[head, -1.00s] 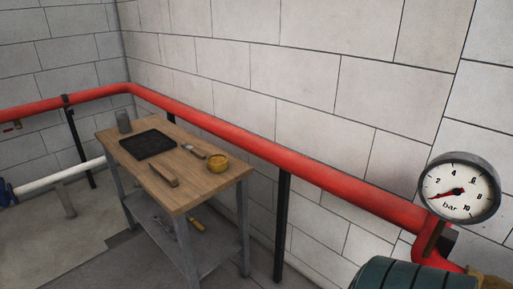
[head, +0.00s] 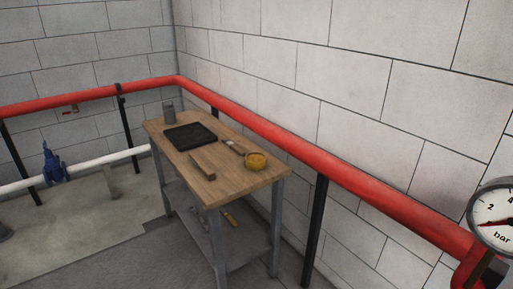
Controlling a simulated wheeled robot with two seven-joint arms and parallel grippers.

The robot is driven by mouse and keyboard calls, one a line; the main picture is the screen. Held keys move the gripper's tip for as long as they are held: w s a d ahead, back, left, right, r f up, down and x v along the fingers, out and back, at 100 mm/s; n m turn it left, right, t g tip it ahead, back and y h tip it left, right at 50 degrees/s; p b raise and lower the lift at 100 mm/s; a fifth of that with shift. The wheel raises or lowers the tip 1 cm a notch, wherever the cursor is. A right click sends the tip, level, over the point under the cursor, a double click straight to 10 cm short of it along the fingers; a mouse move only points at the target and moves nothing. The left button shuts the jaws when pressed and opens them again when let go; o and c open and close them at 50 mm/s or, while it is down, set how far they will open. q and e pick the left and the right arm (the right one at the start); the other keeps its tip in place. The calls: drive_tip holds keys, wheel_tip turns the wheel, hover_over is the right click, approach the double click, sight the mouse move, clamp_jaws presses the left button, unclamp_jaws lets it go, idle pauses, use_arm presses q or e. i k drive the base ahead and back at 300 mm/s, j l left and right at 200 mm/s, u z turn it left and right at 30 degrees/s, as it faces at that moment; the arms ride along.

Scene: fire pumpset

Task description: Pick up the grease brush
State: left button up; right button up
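A small brush with a flat head (head: 234,147), which looks like the grease brush, lies on the wooden top of a workbench (head: 236,185). It lies just left of a round yellow-brown tin (head: 256,161), close to it; whether they touch is too small to tell. A longer wooden-handled piece (head: 202,167), perhaps another brush, lies nearer the front edge. Neither of my grippers shows in the head view.
A black tray (head: 190,136) and a grey cup (head: 168,113) stand at the bench's far end. Tools lie on its lower shelf (head: 216,235). A red pipe (head: 345,176) on black posts runs behind the bench. Open floor (head: 110,262) lies left and in front.

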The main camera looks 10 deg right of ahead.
sight(230, 144)
drive_tip(key=i+j, duration=0.35)
drive_tip(key=i+j+z, duration=0.15)
drive_tip(key=i+j, duration=0.5)
drive_tip(key=j, duration=0.2)
drive_tip(key=i+j+z, duration=0.1)
drive_tip(key=i+j, duration=0.25)
drive_tip(key=i+j+z, duration=0.1)
drive_tip(key=i+j, duration=0.2)
drive_tip(key=j, duration=0.25)
drive_tip(key=i+j, duration=0.3)
drive_tip(key=j, duration=0.2)
drive_tip(key=z, duration=0.05)
